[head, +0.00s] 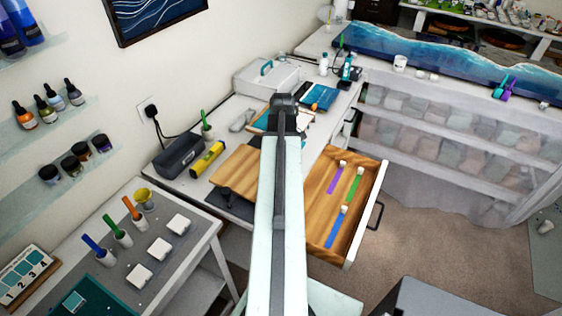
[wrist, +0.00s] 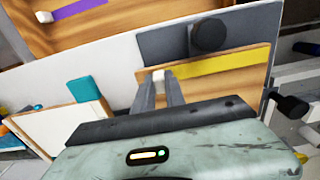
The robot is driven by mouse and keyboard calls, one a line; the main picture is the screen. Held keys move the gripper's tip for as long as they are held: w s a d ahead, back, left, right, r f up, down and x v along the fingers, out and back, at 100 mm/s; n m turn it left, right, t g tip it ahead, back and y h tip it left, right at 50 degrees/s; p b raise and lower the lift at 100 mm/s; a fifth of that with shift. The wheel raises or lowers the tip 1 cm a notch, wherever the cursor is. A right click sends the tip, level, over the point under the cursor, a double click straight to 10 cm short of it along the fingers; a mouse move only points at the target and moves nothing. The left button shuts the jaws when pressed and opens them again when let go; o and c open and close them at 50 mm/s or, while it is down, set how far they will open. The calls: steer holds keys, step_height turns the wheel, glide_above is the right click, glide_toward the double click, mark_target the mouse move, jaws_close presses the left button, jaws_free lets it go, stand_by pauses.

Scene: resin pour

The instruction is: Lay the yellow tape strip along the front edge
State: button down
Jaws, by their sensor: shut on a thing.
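In the wrist view my gripper (wrist: 160,82) is shut on the white end tab (wrist: 158,74) of the yellow tape strip (wrist: 215,64). The strip extends right from the fingers, along the edge of a wooden board (wrist: 228,86). I cannot tell whether it touches the board or hangs just above it. In the head view the board (head: 238,172) lies on the desk, partly covered by my arm. My gripper and the yellow strip are hidden there.
An open wooden drawer (head: 375,172) holds purple (head: 335,178), green (head: 354,186) and blue (head: 337,228) strips. A black knob (wrist: 210,35) stands close beyond the strip. A yellow level-like tool (head: 207,159) and a dark box (head: 180,156) lie left of the board.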

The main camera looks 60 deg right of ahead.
steer(key=shift+f, duration=0.2)
stand_by(0.4)
steer(key=c, duration=0.7)
jaws_free()
steer(key=shift+o, duration=0.2)
steer(key=shift+r, duration=0.1)
step_height(320, 180, up, 6)
steer(key=p, duration=0.5)
steer(key=shift+p, duration=0.4)
